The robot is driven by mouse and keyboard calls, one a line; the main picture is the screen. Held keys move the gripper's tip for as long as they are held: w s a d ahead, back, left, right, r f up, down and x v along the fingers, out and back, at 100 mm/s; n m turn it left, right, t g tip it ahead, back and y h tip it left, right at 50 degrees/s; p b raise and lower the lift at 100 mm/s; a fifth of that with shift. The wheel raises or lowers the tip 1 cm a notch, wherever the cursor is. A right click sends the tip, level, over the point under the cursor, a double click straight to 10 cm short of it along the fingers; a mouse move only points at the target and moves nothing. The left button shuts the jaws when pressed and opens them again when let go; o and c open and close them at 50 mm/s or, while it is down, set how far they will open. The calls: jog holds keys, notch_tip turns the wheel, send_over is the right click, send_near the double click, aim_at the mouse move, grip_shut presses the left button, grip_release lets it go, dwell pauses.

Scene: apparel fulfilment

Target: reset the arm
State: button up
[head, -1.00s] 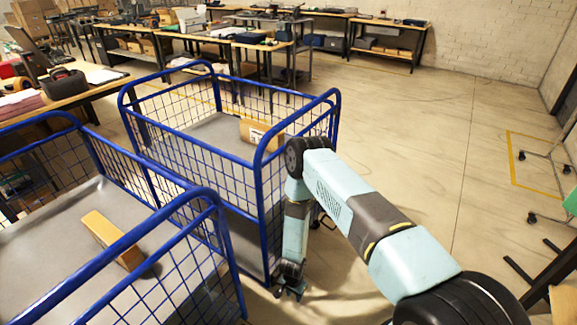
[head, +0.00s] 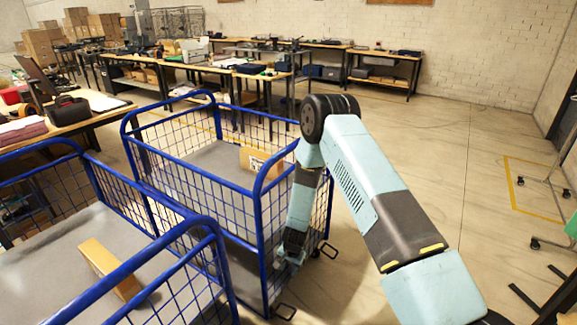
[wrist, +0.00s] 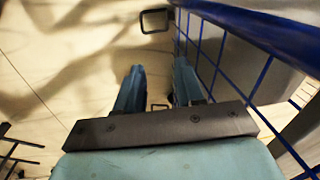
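My arm (head: 385,205) is bent, with its elbow raised in the right half of the head view and its forearm hanging down. My gripper (wrist: 158,88) points at the floor beside the right side of the far blue cart (head: 187,145). In the wrist view its two fingers stand apart with only floor and a small dark loop between them, so it is open and empty. In the head view the gripper end (head: 291,248) is small and partly dark. The cart's blue rail (wrist: 250,28) runs close by on the right of the wrist view; I cannot tell whether they touch.
A cardboard box (head: 260,160) lies in the far cart. A nearer blue cart (head: 60,235) holds another box (head: 110,268). Worktables (head: 232,70) stand at the back, and a table (head: 75,122) is at the left.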

jog(key=w+d+r+n+t+y, duration=0.1)
jog(key=d+r, duration=0.2)
jog(key=r, duration=1.4)
jog(key=w+d+r+n+t, duration=0.1)
jog(key=w+d+r+n, duration=0.15)
jog(key=r, duration=1.55)
jog(key=s+d+r+t, duration=0.1)
jog(key=s+d+r, duration=0.35)
jog(key=r, duration=0.35)
jog(key=s+d+r, duration=0.3)
jog(key=s+r, duration=0.2)
jog(key=r, duration=0.3)
jog(key=s+d+r, duration=0.3)
jog(key=s+r, duration=0.1)
jog(key=s, duration=0.4)
jog(key=s+d+r+n+t+h, duration=0.1)
jog(key=s+d+r, duration=0.3)
jog(key=s, duration=0.4)
jog(key=s+d+r+h, duration=0.1)
jog(key=s+d+r, duration=0.2)
jog(key=s, duration=0.5)
jog(key=shift+s+d+r+n+t, duration=0.2)
jog(key=shift+r+n+t, duration=0.2)
jog(key=shift+r, duration=0.45)
